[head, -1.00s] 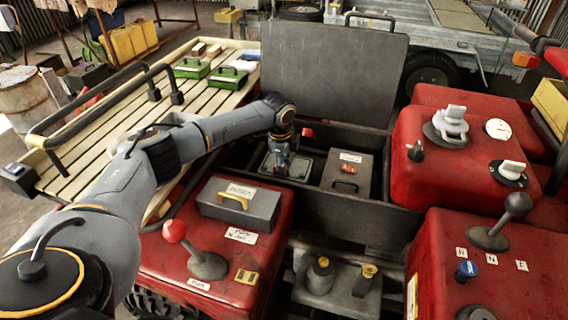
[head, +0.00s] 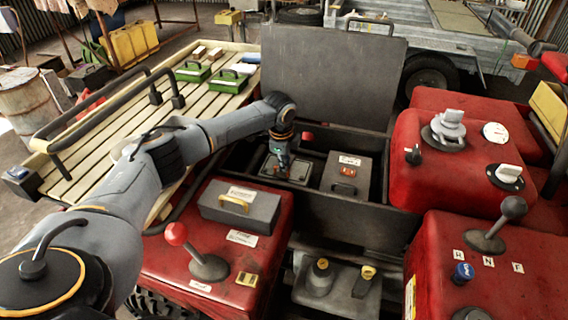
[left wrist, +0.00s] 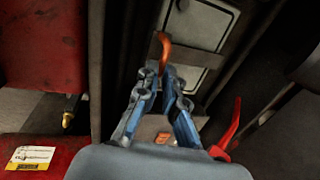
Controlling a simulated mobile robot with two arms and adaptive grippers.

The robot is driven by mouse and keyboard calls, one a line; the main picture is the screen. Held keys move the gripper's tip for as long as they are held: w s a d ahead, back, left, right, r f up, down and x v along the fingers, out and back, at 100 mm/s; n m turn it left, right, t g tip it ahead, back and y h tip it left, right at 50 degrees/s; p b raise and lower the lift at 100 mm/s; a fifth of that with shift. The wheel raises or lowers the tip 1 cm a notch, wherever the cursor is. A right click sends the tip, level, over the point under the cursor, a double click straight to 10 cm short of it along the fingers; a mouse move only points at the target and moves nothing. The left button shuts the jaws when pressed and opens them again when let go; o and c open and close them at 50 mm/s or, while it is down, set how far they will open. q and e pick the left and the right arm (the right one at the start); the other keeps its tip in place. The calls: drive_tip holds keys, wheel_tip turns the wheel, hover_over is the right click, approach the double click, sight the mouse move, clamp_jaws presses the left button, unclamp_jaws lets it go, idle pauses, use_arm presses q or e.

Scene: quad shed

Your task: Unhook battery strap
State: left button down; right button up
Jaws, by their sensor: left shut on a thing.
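My left gripper (head: 281,168) reaches down into the open dark box behind the red bodywork. In the left wrist view its blue fingers (left wrist: 166,72) are closed together, with a short orange-brown tab (left wrist: 164,46) at their tips. Pale framed panels (left wrist: 203,22) lie just beyond the tips. A grey battery-like case (head: 347,175) with a white label and an orange mark stands in the box, right of the gripper. My right gripper is not in view.
The box's raised lid (head: 333,75) stands behind the gripper, and its dark walls are close around it. A red lever (left wrist: 231,127) is beside the fingers. A grey case (head: 238,208) and a red-knobbed lever (head: 177,233) sit in front. A slatted rack (head: 115,135) lies left.

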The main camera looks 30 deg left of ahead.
use_arm(q)
drive_tip(key=r, duration=0.1)
drive_tip(key=w+r+p, duration=0.1)
drive_tip(key=w+r, duration=0.1)
drive_tip(key=shift+w+a+r+p, duration=0.1)
drive_tip(key=shift+a+r+p, duration=0.15)
drive_tip(key=shift+p, duration=0.15)
drive_tip(key=shift+w+a+r+b, duration=0.2)
drive_tip(key=shift+w+r+b, duration=0.15)
drive_tip(key=shift+w, duration=0.3)
drive_tip(key=shift+w+a+r+b, duration=0.15)
drive_tip(key=shift+w+r+b, duration=0.1)
drive_tip(key=shift+w+r, duration=0.25)
drive_tip(key=shift+w, duration=0.15)
drive_tip(key=c, duration=1.5)
unclamp_jaws()
drive_tip(key=shift+f, duration=0.1)
drive_tip(key=shift+o, duration=0.3)
drive_tip(key=shift+w+f, duration=0.15)
drive_tip(key=shift+w, duration=0.1)
